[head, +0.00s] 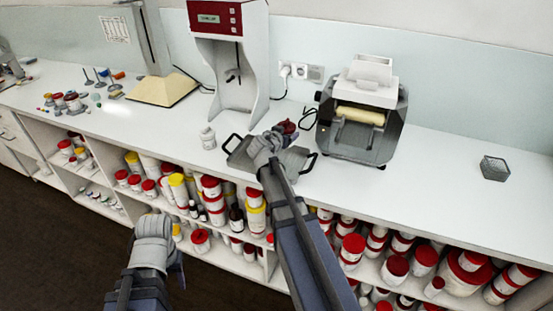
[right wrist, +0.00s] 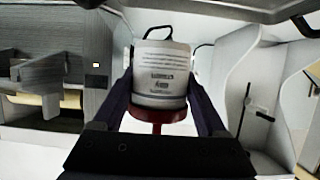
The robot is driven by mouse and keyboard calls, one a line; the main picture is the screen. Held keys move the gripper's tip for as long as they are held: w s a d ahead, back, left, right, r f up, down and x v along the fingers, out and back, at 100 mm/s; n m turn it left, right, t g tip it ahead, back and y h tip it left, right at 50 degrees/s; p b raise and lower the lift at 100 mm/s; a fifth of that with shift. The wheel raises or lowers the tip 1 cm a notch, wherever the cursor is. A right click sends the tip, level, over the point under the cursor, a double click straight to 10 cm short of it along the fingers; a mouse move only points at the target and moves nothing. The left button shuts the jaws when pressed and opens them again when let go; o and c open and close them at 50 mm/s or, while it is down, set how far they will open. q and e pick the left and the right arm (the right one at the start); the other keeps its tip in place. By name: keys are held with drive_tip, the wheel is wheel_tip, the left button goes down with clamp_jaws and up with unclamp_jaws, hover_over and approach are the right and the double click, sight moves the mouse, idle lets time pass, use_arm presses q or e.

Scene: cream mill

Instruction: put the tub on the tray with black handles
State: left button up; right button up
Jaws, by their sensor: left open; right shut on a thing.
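The tub (head: 287,126), with a red lid, shows only partly behind my right gripper (head: 277,135) in the head view. In the right wrist view, the white-labelled tub (right wrist: 162,72) sits between the two dark fingers, which are shut on it. The grey tray with black handles (head: 297,158) lies on the counter under and around my right wrist, which hides its middle. The tub appears over or just behind the tray's far side; whether it touches anything is unclear. My left gripper (head: 178,265) is open and low in front of the shelves.
A white tub (head: 208,138) stands left of the tray. A dispenser with a red panel (head: 229,60) stands behind, and a roller mill (head: 362,112) at the right. Shelves below the counter hold many tubs (head: 354,246).

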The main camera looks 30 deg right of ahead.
wheel_tip(320, 180, down, 6)
drive_tip(key=b, duration=0.5)
drive_tip(key=shift+a+b, duration=0.1)
drive_tip(key=shift+b, duration=0.2)
drive_tip(key=shift+f, duration=0.1)
wheel_tip(320, 180, down, 4)
drive_tip(key=b, duration=0.3)
drive_tip(key=shift+r+b, duration=0.25)
drive_tip(key=shift+b, duration=0.1)
drive_tip(key=shift+f, duration=0.2)
drive_tip(key=o, duration=1.4)
drive_tip(key=shift+c, duration=0.2)
drive_tip(key=shift+r, duration=0.1)
